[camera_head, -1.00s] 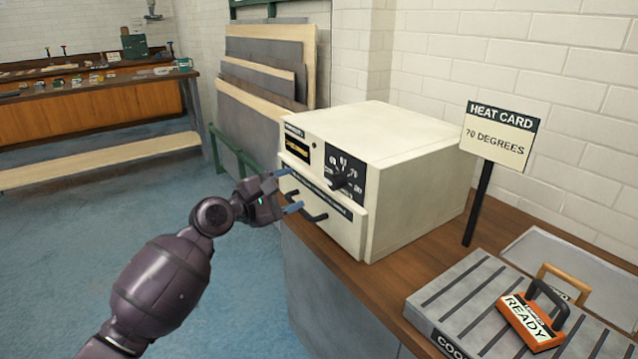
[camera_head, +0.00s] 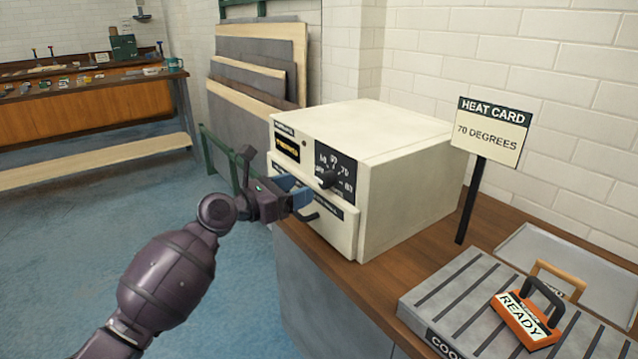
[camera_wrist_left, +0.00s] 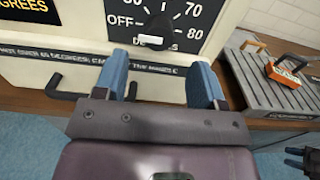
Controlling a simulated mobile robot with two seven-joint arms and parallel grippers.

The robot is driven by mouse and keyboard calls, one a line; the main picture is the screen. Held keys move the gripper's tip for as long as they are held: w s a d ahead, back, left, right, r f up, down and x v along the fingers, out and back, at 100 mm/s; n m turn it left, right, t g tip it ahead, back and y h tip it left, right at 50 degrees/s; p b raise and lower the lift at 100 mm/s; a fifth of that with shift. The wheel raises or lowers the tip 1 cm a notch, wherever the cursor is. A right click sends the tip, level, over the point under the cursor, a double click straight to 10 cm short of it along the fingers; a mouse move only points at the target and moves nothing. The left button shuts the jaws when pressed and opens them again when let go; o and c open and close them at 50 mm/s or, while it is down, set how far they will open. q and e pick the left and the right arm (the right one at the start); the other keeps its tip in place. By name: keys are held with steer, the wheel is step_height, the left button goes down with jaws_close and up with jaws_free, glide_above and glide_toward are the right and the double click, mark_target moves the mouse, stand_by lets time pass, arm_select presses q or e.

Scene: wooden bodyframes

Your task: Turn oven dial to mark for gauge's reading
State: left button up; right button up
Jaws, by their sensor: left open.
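The cream oven (camera_head: 410,185) stands on the wooden bench. Its black dial plate (camera_head: 348,165) carries a dark knob (camera_head: 327,179), also in the left wrist view (camera_wrist_left: 157,28). There a pale strip shows on the knob's lower part; which mark it points to I cannot tell. OFF is left of the knob, 70 upper right, 80 right. The heat card (camera_head: 487,138) reads 70 DEGREES. My left gripper (camera_head: 296,190) is open and empty in front of the oven, below the knob. In the wrist view its blue fingers (camera_wrist_left: 162,75) are spread below the knob, apart from it.
A dark handle bar (camera_head: 325,207) juts from the oven front below the dial. A grey slatted cooling rack (camera_head: 455,300) holds an orange READY block (camera_head: 525,318) at right. A dark pronged part, perhaps my right gripper (camera_wrist_left: 300,160), shows at the wrist view's edge.

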mark_target(322, 182)
arm_select(q)
steer(key=x, duration=0.2)
steer(key=b+x, duration=0.1)
steer(key=x, duration=0.2)
steer(key=shift+f, duration=0.2)
steer(key=shift+w+d+r, duration=0.15)
steer(key=shift+w+d, duration=0.25)
steer(key=shift+d, duration=0.15)
steer(key=c, duration=0.9)
steer(key=shift+m, duration=1.5)
steer(key=shift+s+m, duration=0.1)
steer(key=shift+m, duration=1.8)
